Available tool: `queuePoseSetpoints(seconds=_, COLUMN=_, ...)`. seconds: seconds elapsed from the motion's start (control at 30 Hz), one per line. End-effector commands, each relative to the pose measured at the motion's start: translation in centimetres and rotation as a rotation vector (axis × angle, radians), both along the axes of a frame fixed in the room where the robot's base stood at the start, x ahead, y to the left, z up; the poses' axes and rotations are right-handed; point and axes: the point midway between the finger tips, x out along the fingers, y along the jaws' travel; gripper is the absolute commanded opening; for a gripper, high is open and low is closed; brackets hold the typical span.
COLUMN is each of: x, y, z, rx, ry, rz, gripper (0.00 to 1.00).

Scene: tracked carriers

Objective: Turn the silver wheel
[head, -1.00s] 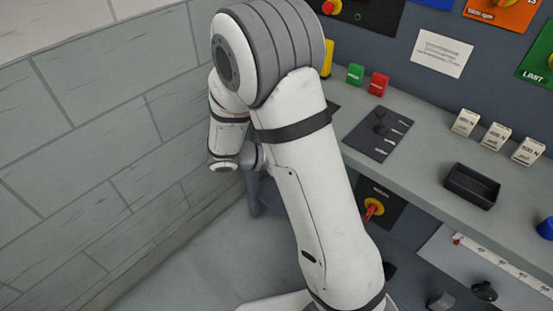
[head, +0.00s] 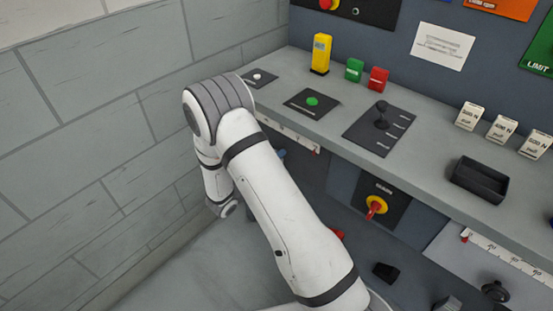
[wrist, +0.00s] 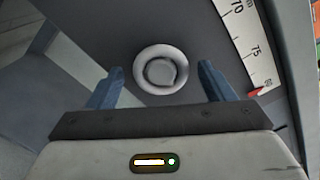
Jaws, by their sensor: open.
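A round silver wheel (wrist: 141,71) with a raised rim and a recessed centre shows in the wrist view, on a dark panel just beyond my fingertips. My gripper (wrist: 160,80) is open, with one blue-grey finger to the left of the wheel and one to the right. I see a gap between each finger and the rim, and no contact. In the head view the wheel is hidden behind my arm, and only a bit of blue by the bench edge shows near my wrist.
A ruler strip (wrist: 240,40) with a red marker runs right of the wheel. On the bench (head: 330,130) stand a yellow block (head: 321,53), green (head: 354,70) and red (head: 378,78) blocks, a lever plate (head: 365,135) and a black tray (head: 480,181). A grey block wall (head: 90,110) is at left.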

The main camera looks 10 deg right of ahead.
Motion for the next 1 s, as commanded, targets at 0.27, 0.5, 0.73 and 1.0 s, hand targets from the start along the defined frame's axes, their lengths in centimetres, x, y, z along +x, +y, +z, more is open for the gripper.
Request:
queuePoseSetpoints(seconds=0.27, x=0.9, y=-1.2, z=0.0, rx=0.001, ry=-0.001, rz=0.000, gripper=0.75)
queuePoseSetpoints(seconds=0.5, x=0.9, y=-1.2, z=0.0, rx=0.001, ry=-0.001, rz=0.000, gripper=0.70)
queuePoseSetpoints(seconds=0.73, x=0.9, y=-1.2, z=0.0, rx=0.001, ry=-0.001, rz=0.000, gripper=0.51)
queuePoseSetpoints(seconds=1.0, x=0.8, y=-2.0, z=0.0, rx=0.001, ry=0.001, rz=-0.002, gripper=0.31)
